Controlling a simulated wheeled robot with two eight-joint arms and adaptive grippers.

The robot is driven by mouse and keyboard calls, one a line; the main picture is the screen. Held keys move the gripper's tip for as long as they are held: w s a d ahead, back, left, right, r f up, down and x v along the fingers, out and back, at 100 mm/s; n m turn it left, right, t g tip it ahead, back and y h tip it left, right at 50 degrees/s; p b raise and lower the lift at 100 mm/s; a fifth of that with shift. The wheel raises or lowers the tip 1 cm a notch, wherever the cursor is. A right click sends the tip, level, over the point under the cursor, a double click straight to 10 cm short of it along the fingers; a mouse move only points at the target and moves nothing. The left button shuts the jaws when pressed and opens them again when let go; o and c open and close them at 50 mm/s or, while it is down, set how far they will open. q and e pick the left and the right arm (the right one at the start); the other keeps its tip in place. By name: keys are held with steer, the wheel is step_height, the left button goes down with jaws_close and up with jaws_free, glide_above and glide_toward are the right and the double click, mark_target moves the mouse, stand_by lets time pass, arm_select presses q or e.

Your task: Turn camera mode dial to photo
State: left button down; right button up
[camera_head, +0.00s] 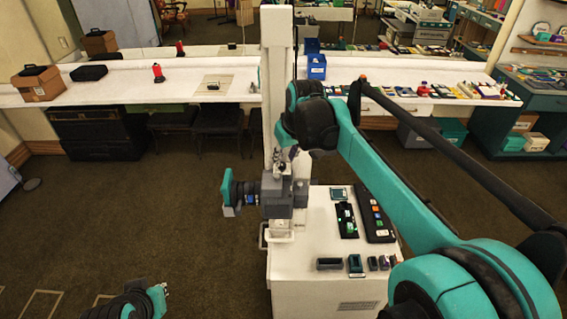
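A grey camera (278,199) is at the foot of a tall white column, over the left part of a white cabinet top (318,215). Its dark lens with a teal end (229,190) points left. The mode dial is too small to pick out, and its setting cannot be read. My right arm reaches in from the right, and my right gripper (287,158) is just above the camera's top. Its fingers are small and dark, and whether they touch the camera or are open is unclear. My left gripper (158,292) is low at the lower left, partly cut off and away from the camera.
A black button panel (375,212) and a smaller device with green lights (346,220) lie on the cabinet. Small boxes line its front edge. A long white table (130,86) behind holds a brown box (39,84) and a blue bin (316,67).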

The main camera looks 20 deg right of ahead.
mark_target(283, 165)
steer(key=x, duration=0.3)
steer(key=shift+r, duration=0.1)
steer(key=shift+w+f, duration=0.2)
steer(key=shift+f, duration=0.3)
jaws_close()
